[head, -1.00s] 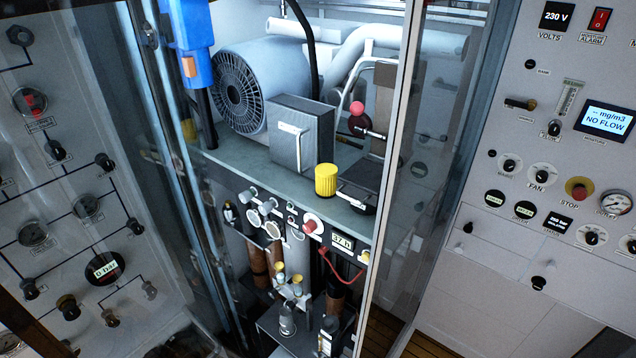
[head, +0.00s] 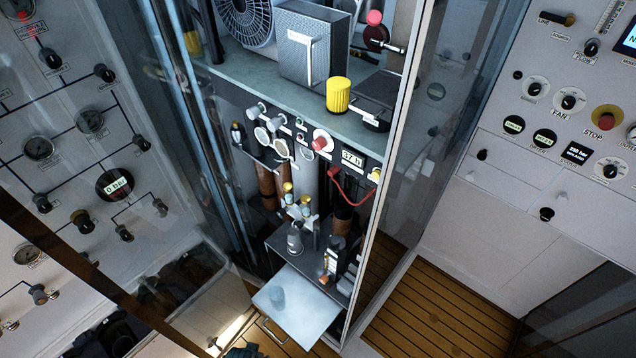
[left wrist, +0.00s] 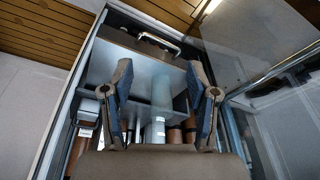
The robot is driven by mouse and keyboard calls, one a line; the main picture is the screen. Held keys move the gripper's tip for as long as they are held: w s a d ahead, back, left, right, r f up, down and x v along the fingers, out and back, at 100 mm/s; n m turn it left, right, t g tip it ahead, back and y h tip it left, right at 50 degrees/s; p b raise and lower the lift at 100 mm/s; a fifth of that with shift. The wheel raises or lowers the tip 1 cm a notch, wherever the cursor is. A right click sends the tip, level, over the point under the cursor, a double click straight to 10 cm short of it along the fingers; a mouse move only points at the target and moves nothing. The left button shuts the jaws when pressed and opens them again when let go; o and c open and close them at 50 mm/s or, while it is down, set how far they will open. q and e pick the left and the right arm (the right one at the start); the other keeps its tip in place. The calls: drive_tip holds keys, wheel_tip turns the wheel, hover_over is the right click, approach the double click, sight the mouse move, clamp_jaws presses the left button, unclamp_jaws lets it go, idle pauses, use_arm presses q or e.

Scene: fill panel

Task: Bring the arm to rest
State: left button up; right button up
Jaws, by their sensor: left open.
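My left gripper (left wrist: 160,68) is open in the left wrist view, its two dark fingers apart with nothing held between them. Beyond the fingers is the lower part of the open cabinet, with a grey cylinder (left wrist: 162,92) seen between them and a tray with a metal handle (left wrist: 158,42) above. In the head view, a dark shape at the bottom edge may be part of my left arm, but I cannot tell. My right gripper is in neither view.
The cabinet holds a yellow cap (head: 339,95) on its shelf and bottles below. A pale flap (head: 300,303) sticks out at its foot. Gauge panels (head: 40,148) stand left, controls (head: 569,99) right. A clear door (left wrist: 270,50) stands beside the gripper. Wooden floor (head: 425,305) is clear.

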use_arm(q)
drive_tip(key=s+f+g+b, duration=0.1)
drive_tip(key=s+f+b, duration=0.15)
drive_tip(key=f, duration=0.65)
drive_tip(key=s+f+b, duration=0.1)
drive_tip(key=s+f, duration=0.3)
drive_tip(key=f, duration=0.6)
drive_tip(key=s+a+f+b, duration=0.2)
drive_tip(key=s+a+f, duration=0.1)
drive_tip(key=s+f, duration=0.9)
drive_tip(key=shift+s+a+f+g, duration=0.25)
drive_tip(key=shift+s+f+g, duration=0.15)
drive_tip(key=shift+s, duration=0.65)
